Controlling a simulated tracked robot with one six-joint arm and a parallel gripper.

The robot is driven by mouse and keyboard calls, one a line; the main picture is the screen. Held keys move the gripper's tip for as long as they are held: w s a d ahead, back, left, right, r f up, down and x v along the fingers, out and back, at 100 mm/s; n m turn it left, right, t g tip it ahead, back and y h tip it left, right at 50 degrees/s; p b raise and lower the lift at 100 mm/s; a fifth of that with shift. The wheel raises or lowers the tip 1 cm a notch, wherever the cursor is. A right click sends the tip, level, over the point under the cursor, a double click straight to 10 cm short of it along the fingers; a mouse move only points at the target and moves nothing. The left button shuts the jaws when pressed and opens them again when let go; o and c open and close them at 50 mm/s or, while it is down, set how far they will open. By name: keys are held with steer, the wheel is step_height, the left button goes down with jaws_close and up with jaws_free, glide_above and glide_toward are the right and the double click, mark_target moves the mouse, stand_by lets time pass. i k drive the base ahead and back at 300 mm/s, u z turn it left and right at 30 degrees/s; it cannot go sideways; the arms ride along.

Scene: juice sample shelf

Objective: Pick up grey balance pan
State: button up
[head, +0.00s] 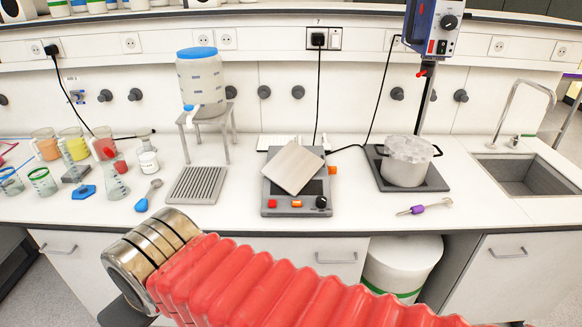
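The grey balance pan (292,173) is a flat, square, light grey plate. It sits on the balance (288,212), turned at an angle to the balance's sides, and covers part of its top. I cannot tell whether it lies flat or tilted. The balance has a dark panel with a red button, an orange button and a black knob at the front. My gripper's fingers do not show, so nothing held can be seen.
Right of the balance, a covered pot (405,167) stands on a dark plate, with a sink (528,174) beyond. A purple-handled tool (424,208) lies in front. On the left are a ridged grey tray (197,185), a stand with a white container (201,82), and several beakers.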

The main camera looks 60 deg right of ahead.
mark_target(292, 169)
steer(key=u, duration=0.05)
steer(key=i, duration=1)
steer(key=z, duration=0.05)
